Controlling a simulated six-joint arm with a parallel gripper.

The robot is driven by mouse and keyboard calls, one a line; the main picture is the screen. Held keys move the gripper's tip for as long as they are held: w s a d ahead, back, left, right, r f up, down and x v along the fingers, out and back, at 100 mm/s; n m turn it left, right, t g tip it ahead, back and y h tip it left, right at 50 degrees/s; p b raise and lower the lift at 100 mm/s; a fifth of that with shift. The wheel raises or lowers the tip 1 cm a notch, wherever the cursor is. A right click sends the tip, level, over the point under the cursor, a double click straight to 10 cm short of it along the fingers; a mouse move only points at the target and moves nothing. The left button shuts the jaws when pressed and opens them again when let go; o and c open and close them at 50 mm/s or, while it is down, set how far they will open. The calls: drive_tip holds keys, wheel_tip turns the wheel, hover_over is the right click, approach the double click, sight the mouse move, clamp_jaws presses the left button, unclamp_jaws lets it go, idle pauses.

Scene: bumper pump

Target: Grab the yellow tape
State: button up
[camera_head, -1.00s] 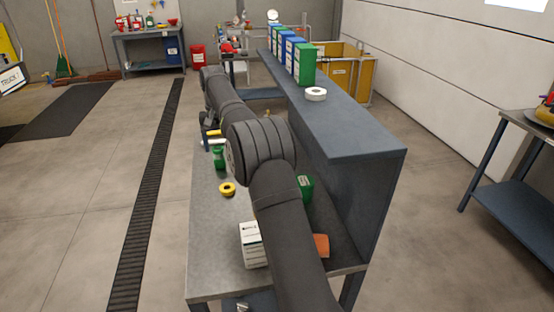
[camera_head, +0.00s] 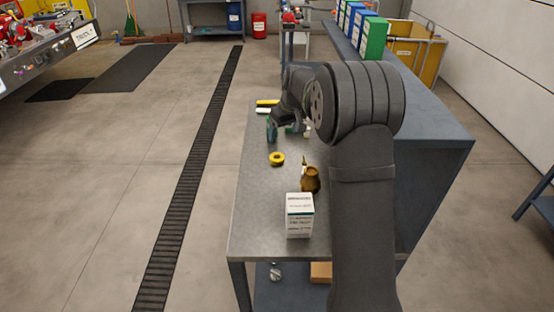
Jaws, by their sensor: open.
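The yellow tape (camera_head: 277,159) is a small roll lying flat on the left part of the grey workbench top (camera_head: 254,215). My arm rises from the lower right and bends over the bench. My gripper (camera_head: 281,123) is small in the picture, beyond the tape and near the green items. It is open and apart from the tape. Its fingertips are hard to make out. Nothing covers the tape.
A white box (camera_head: 299,216) stands near the bench's front, with a brown jug (camera_head: 310,180) behind it. A green item (camera_head: 271,131) and a yellow item (camera_head: 267,103) lie beyond the tape. A raised shelf (camera_head: 430,132) borders the right side.

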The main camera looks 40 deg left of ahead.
hover_over(277, 157)
drive_tip(key=d, duration=0.2)
wheel_tip(277, 157, down, 7)
drive_tip(key=shift+f, duration=0.1)
drive_tip(key=shift+x, duration=2.7)
drive_tip(key=shift+s+d, duration=0.1)
drive_tip(key=shift+s, duration=0.1)
drive_tip(key=c, duration=1)
